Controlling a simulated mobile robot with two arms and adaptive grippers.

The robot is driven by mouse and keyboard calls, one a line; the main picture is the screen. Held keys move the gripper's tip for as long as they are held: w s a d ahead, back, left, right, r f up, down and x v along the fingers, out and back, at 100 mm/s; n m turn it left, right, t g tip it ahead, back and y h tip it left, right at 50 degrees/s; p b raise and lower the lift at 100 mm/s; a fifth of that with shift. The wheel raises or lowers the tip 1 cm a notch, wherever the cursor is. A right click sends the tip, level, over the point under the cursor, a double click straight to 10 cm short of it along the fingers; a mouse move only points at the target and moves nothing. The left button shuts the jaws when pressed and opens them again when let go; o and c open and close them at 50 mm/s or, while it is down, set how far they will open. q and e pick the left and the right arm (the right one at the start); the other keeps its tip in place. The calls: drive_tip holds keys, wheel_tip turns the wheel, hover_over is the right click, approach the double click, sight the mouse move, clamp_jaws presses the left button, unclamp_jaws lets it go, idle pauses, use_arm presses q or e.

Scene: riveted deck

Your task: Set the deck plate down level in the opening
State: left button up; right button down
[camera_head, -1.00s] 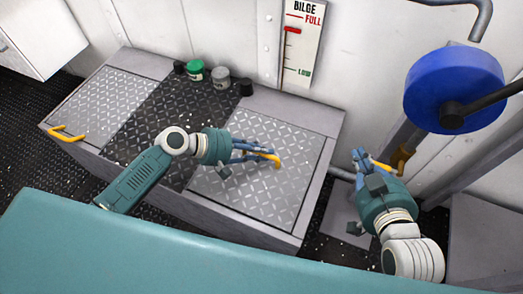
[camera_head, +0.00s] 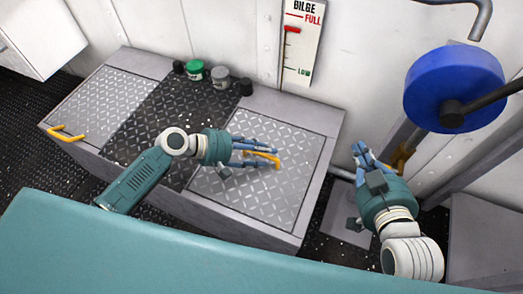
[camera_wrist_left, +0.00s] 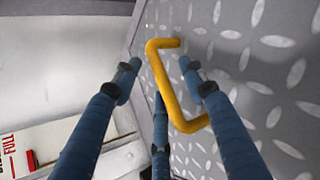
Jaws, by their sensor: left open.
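The pale diamond-tread deck plate (camera_head: 285,135) lies at the right end of the grey casing, looking level and flush with the rim. Its yellow handle (camera_head: 264,158) points up towards my left gripper (camera_head: 273,155). That gripper is open, its fingers spread around the handle without closing on it. In the left wrist view the handle (camera_wrist_left: 162,72) shows between the open fingers, partly behind the right one. My right gripper (camera_head: 372,152) is off the casing's right side, near the wall; its finger gap is unclear.
A dark tread panel (camera_head: 165,115) and another pale plate (camera_head: 92,100) with a yellow handle (camera_head: 66,133) fill the rest of the casing top. A green-lidded jar (camera_head: 195,70) and a grey one (camera_head: 219,77) stand at the back. A blue wheel (camera_head: 440,85) overhangs at right.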

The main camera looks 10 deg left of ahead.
use_arm(q)
drive_tip(key=v, duration=1.2)
idle(0.3)
